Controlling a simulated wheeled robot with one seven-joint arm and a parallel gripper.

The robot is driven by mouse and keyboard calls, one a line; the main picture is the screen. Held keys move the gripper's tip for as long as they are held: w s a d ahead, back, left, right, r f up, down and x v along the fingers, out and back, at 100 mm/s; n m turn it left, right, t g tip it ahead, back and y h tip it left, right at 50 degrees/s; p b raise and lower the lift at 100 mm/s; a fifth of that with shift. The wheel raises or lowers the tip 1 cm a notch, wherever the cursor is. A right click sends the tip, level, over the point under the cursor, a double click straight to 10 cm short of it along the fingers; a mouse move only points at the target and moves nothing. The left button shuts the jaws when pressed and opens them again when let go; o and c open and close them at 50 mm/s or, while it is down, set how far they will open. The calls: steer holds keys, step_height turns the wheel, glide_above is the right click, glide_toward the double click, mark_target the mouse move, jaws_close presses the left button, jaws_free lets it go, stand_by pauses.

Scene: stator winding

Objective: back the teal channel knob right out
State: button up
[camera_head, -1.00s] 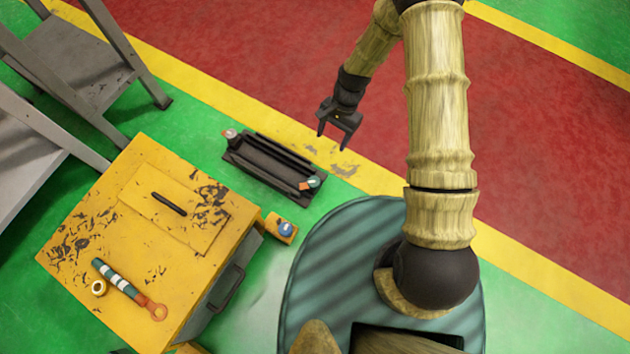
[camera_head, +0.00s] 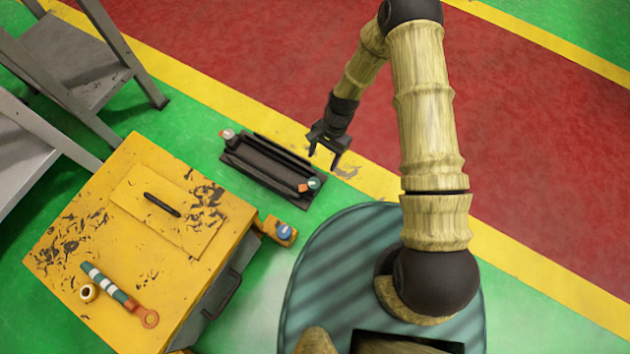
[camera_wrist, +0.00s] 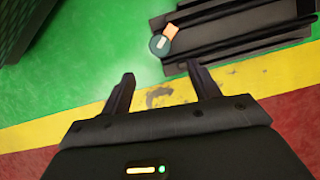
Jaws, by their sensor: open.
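The teal channel knob (camera_head: 314,183) sits at the right end of a dark channelled fixture (camera_head: 262,171) on the green floor, with a small orange piece (camera_head: 303,187) beside it. In the wrist view the knob (camera_wrist: 160,45) is a round teal disc with a pale bar, and the orange piece (camera_wrist: 170,31) touches or overlaps its upper right. My gripper (camera_head: 323,160) is open and empty, above the floor beyond the fixture's right end. In the wrist view its fingertips (camera_wrist: 161,76) point toward the knob, apart from it. How deep the knob sits is hidden.
A yellow cabinet (camera_head: 130,205) at left carries a teal-and-white banded tool with an orange ring (camera_head: 118,292) and a small roll (camera_head: 88,292). A yellow box with a blue button (camera_head: 281,232) stands beside it. A white-topped knob (camera_head: 227,134) is at the fixture's far left end. Grey steps stand at upper left.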

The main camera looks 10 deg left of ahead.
mark_target(314, 183)
steer(key=b+x, duration=0.5)
steer(key=x, duration=0.6)
steer(key=shift+r, duration=0.1)
steer(key=shift+c, duration=0.4)
steer(key=c, duration=0.9)
